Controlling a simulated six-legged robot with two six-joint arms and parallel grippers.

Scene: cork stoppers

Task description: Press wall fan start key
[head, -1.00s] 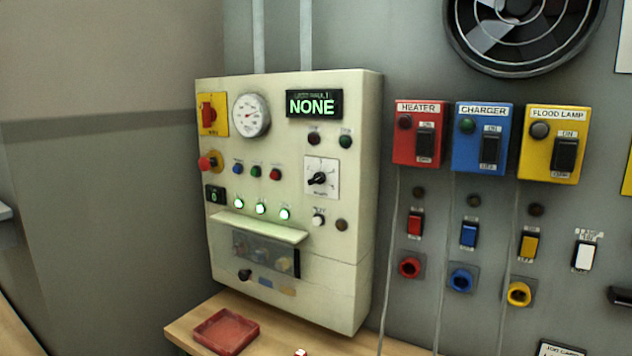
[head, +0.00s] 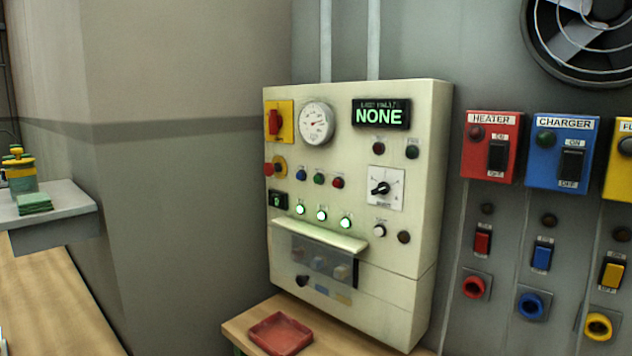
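The wall fan (head: 590,35) is at the top right, a dark round housing with a grille, cut off by the frame edge. The cream control cabinet (head: 432,180) stands in the middle against the wall. It carries a row of blue (head: 301,175), green (head: 319,179) and red (head: 338,183) buttons. Their labels are too small to read, so I cannot tell which key belongs to the fan. The green display (head: 380,114) reads NONE. A black rotary knob (head: 381,188) sits on a white plate. Neither gripper shows in the head view.
Red HEATER (head: 491,147), blue CHARGER (head: 563,153) and a partly cut-off yellow box (head: 620,165) hang on the right, with switches and sockets below. A red tray (head: 281,334) lies on the wooden bench. A shelf (head: 60,203) with a yellow-green bottle (head: 20,172) is at left.

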